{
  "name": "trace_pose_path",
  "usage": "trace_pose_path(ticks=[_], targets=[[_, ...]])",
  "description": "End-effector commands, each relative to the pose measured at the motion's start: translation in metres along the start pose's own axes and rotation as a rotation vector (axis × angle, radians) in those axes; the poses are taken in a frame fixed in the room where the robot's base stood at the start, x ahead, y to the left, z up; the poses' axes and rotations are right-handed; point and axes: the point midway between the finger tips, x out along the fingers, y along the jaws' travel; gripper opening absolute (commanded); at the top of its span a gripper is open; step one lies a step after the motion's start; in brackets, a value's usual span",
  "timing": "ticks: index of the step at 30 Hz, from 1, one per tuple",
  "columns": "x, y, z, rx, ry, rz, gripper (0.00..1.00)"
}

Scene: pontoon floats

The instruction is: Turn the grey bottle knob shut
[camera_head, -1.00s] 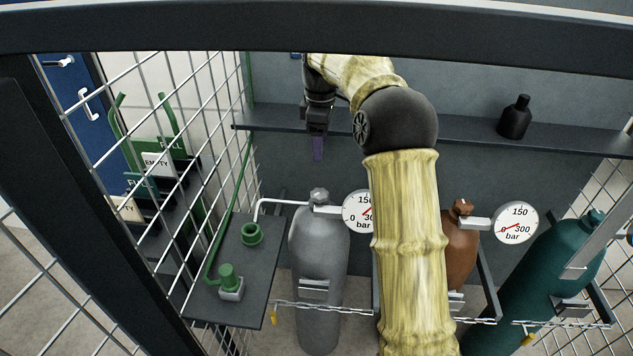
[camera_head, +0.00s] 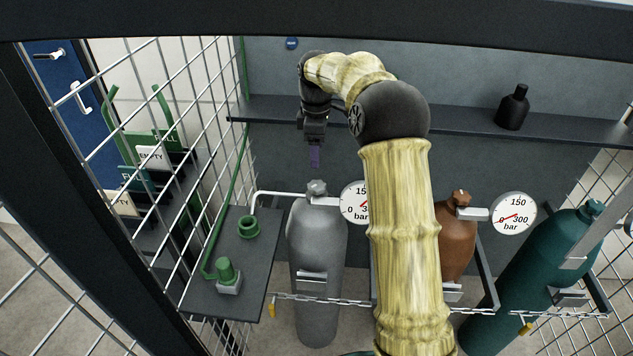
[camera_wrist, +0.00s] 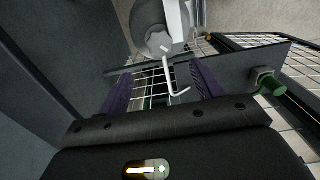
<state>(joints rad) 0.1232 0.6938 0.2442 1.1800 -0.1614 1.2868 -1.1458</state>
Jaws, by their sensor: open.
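The grey bottle (camera_head: 317,245) stands upright behind a chain. Its grey knob (camera_head: 317,188) is on top, with a white pipe leading left and a gauge (camera_head: 355,203) to its right, partly hidden by my arm. In the wrist view the knob (camera_wrist: 158,42) shows at the top, beyond the fingertips. My gripper (camera_head: 315,157) hangs above the knob, apart from it. In the wrist view its two purple fingers (camera_wrist: 162,88) are spread with nothing between them but the pipe and mesh in the background.
A brown bottle (camera_head: 455,240) and a tilted teal bottle (camera_head: 545,265) stand to the right. A shelf (camera_head: 440,125) with a black bottle (camera_head: 513,108) runs behind. A side plate (camera_head: 215,285) holds green fittings at left. Mesh panels and a dark frame surround the front.

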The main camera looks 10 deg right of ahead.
Motion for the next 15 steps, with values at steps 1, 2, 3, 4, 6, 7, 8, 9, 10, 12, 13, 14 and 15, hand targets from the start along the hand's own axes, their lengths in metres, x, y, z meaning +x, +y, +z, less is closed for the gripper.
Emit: trace_pose_path(ticks=[1,2,3,4,6,7,8,9,10,12,13,14,15], targets=[[0.010,0.000,0.001,0.001,-0.002,-0.003,0.66],[0.015,0.000,0.001,0.001,-0.001,-0.003,0.66],[0.022,-0.001,0.001,0.001,-0.002,-0.004,0.66],[0.028,0.000,0.001,0.001,-0.001,-0.003,0.66],[0.040,0.000,0.001,0.001,-0.001,-0.003,0.66],[0.045,0.000,0.001,0.001,-0.001,-0.004,0.66],[0.051,-0.001,0.001,0.001,-0.001,-0.004,0.66],[0.058,-0.001,0.001,0.001,-0.001,-0.004,0.66],[0.062,0.000,0.001,0.001,-0.001,-0.003,0.66],[0.075,-0.001,0.001,0.001,-0.002,-0.004,0.66],[0.080,-0.001,0.000,0.001,-0.001,-0.003,0.66],[0.085,-0.001,0.000,0.001,-0.001,-0.003,0.66],[0.091,-0.001,0.000,0.001,-0.001,-0.002,0.66]])
